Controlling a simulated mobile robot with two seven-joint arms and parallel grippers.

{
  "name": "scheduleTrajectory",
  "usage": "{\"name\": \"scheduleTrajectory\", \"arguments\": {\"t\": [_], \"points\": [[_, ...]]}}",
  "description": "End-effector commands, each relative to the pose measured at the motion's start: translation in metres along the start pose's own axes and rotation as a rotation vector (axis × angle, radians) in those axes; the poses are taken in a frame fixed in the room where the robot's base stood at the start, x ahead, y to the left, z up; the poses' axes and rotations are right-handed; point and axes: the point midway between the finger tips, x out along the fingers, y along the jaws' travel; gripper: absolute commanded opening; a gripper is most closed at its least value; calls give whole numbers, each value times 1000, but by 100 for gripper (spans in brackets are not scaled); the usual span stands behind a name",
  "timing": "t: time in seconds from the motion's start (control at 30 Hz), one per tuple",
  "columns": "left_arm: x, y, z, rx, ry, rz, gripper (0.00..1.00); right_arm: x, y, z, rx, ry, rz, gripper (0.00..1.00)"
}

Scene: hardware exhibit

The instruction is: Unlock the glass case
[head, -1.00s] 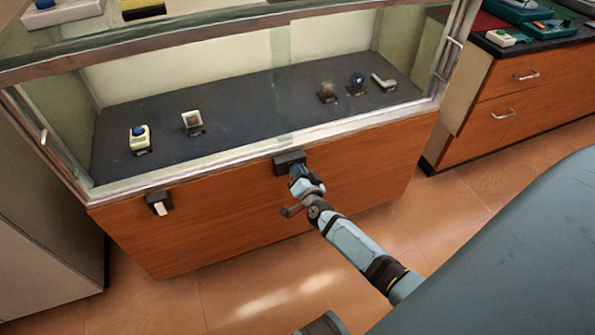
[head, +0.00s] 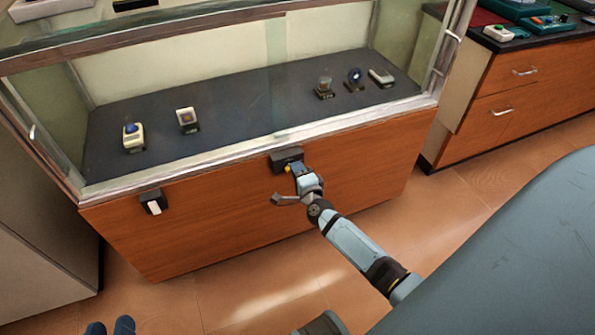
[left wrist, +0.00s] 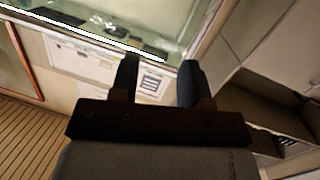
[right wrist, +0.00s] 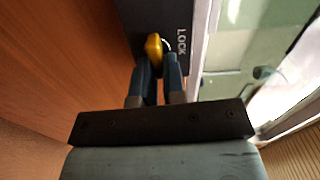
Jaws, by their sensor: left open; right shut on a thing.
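The glass case (head: 250,152) stands ahead, with a glass front above a wooden base. A dark lock box (head: 286,157) sits on the base just under the glass; in the right wrist view it bears the word LOCK (right wrist: 182,42). My right gripper (head: 295,170) is at this box, shut on a yellow key (right wrist: 153,47) whose far end is at the lock's round keyhole; how deep it sits I cannot tell. The key also shows as a small yellow spot in the head view (head: 287,169). My left gripper (head: 110,327) is open and empty; only its fingertips show at the bottom edge.
A dark fitting with a white tab (head: 153,202) is on the base further left. Several small exhibits stand on the case's dark shelf (head: 240,110). A wooden drawer cabinet (head: 520,95) stands at right. The floor before the case is clear.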

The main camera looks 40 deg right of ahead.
Motion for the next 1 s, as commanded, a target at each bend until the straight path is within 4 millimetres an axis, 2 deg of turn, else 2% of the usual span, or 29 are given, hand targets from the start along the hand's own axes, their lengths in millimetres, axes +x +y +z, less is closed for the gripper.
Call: {"name": "scheduleTrajectory", "arguments": {"t": [0.37,0.7,0.73,0.8,0.83,1.0], "points": [[-1,2,-8,-3,36,9,43,0,1,-1,74,1,0,0],[0,2,-6,-1,31,9,43,0,1,-1,76,2,0,0],[0,2,-6,-1,30,9,43,0,1,-1,76,2,0,15],[1,2,-5,-1,28,9,43,0,1,-1,75,1,0,31],[1,2,-4,0,27,8,43,0,1,-1,75,1,0,36],[1,1,-4,0,25,8,43,0,1,0,74,1,0,36]]}}
